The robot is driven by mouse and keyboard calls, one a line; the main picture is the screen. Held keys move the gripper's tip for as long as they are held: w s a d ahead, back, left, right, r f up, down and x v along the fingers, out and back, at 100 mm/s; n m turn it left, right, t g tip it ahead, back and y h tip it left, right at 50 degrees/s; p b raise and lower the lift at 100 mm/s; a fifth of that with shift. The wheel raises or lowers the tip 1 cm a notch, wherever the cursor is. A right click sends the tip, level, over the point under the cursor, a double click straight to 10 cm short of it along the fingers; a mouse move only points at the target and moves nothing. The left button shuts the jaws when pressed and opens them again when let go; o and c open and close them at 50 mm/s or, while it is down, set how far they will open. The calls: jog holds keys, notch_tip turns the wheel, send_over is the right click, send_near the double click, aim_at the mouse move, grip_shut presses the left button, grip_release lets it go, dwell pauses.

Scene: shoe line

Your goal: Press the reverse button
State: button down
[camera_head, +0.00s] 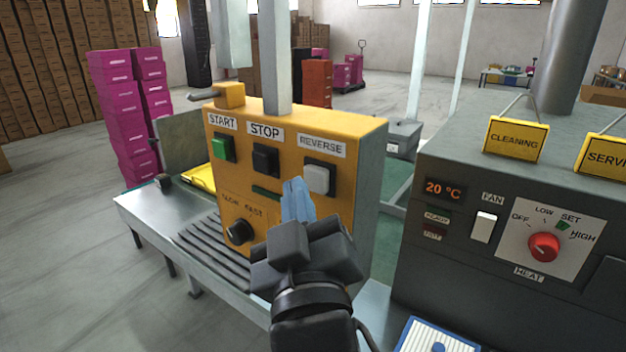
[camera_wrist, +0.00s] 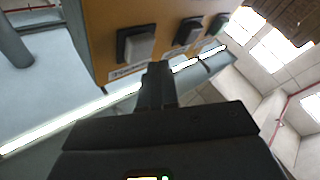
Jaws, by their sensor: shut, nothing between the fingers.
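The reverse button (camera_head: 317,180) is a pale square button in a dark frame at the right of the yellow control box (camera_head: 362,165), under the REVERSE label (camera_head: 322,146). My gripper (camera_head: 297,184) is shut and empty, its blue fingertips in front of the box, just left of and slightly below the button. In the wrist view, the shut fingers (camera_wrist: 158,70) point toward the box, and the reverse button (camera_wrist: 138,46) shows just left of their tips. A gap between fingertips and box face is hard to judge.
The black stop button (camera_head: 265,160) and green start button (camera_head: 223,148) sit left of the reverse button. A dark knob (camera_head: 240,232) is below. A grey machine (camera_head: 450,185) with a red dial (camera_head: 544,247) stands at the right.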

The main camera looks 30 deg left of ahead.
jog(key=shift+w, duration=0.15)
jog(key=shift+w, duration=0.3)
